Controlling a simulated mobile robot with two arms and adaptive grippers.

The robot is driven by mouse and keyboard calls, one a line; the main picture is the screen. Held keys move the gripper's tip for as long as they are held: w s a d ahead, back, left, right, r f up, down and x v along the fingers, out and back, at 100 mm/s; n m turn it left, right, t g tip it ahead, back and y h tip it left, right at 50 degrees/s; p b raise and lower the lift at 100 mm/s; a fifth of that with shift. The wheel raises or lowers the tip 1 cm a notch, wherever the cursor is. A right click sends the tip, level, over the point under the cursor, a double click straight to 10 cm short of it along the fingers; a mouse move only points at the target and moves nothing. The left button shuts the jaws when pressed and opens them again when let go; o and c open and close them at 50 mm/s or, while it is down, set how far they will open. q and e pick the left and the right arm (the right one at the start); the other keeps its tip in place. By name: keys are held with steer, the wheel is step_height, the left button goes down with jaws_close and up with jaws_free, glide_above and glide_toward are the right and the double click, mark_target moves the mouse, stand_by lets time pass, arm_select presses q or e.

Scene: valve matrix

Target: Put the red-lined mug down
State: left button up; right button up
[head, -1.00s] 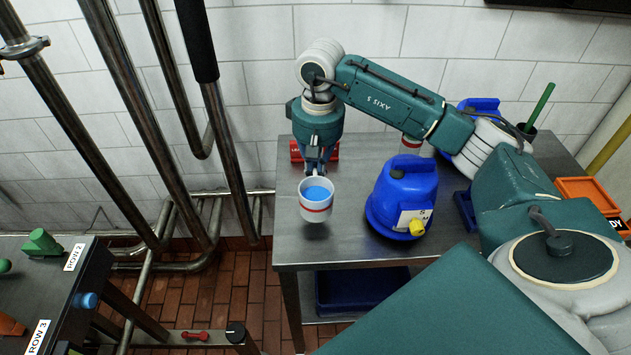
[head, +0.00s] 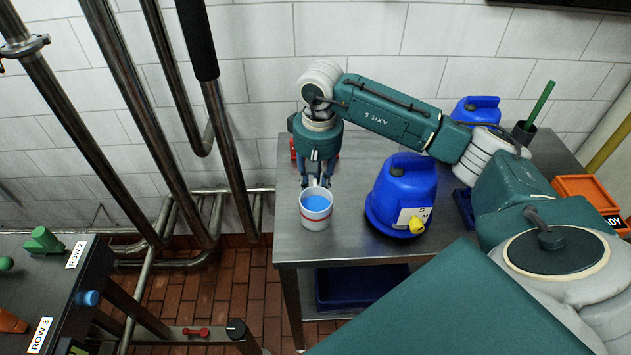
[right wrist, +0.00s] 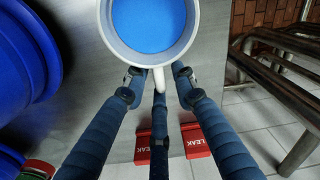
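The red-lined mug (head: 316,221), white with a red band and blue inside, stands upright on the steel table (head: 350,250) near its front left corner. In the right wrist view the mug (right wrist: 108,40) is at the top, its handle (right wrist: 159,77) pointing toward my gripper. My right gripper (head: 315,184) is open just behind the mug. In the right wrist view its fingers (right wrist: 156,74) are spread on both sides of the handle, apart from it. My left gripper is not in view.
A blue jug with a yellow cap (head: 402,197) stands close right of the mug. Red LEAK blocks (right wrist: 196,141) lie behind the gripper. Another blue jug (head: 478,108), a dark cup with a green stick (head: 523,132) and an orange tray (head: 585,190) are farther right. Pipes stand left.

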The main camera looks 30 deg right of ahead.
steer(key=shift+r, duration=0.1)
steer(key=shift+r, duration=0.2)
step_height(320, 180, up, 11)
steer(key=shift+s+f+b, duration=0.15)
steer(key=shift+f+b, duration=0.05)
steer(key=shift+b, duration=0.9)
steer(key=shift+r, duration=0.6)
